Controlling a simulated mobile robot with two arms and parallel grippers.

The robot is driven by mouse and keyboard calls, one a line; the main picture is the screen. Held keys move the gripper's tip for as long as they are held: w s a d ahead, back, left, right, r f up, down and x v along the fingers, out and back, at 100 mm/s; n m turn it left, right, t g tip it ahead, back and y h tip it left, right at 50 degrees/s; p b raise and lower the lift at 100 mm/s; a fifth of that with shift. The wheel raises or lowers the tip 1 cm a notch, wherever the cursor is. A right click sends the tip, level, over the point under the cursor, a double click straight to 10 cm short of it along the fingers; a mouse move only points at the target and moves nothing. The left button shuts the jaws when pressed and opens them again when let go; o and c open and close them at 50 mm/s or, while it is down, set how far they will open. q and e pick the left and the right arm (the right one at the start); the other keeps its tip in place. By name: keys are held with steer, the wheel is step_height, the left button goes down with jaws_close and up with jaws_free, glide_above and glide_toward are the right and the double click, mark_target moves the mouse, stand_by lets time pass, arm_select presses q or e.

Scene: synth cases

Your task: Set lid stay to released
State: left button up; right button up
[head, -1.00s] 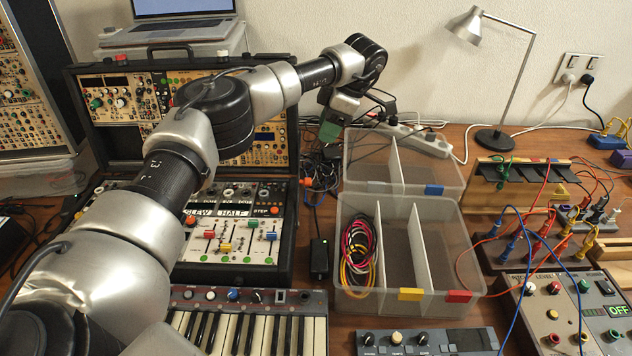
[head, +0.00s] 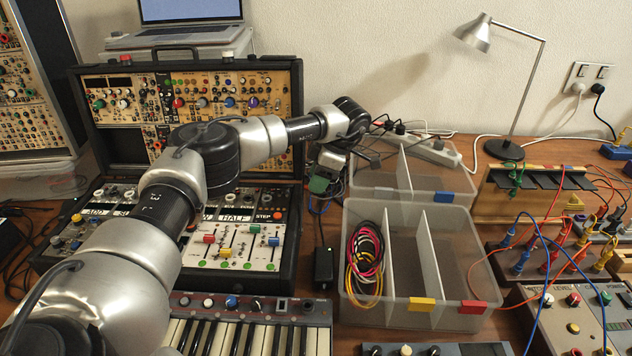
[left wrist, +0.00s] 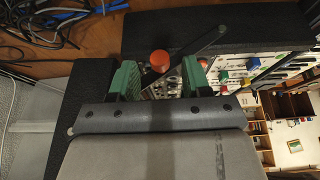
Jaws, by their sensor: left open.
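The lid stay (left wrist: 208,42) is a dark, slim bar that runs slantwise in the left wrist view, with a round orange-red knob (left wrist: 159,61) near its lower end. It belongs to the open black synth case (head: 290,110). My left gripper (left wrist: 160,78) has green fingertips, spread apart on either side of the knob with gaps visible; I cannot see it touching. In the head view my left gripper (head: 320,184) is by the case's right side, near the hinge, and the knob is hidden there. My right gripper is not in view.
Clear divided bins (head: 415,270) with coiled cables stand right of the case. A black power adapter (head: 324,268) and loose cables lie between them. A keyboard (head: 255,330) is in front, a laptop (head: 190,12) behind. A lamp (head: 505,150) stands back right.

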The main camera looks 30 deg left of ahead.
arm_select(q)
steer(key=shift+x, duration=0.8)
jaws_close()
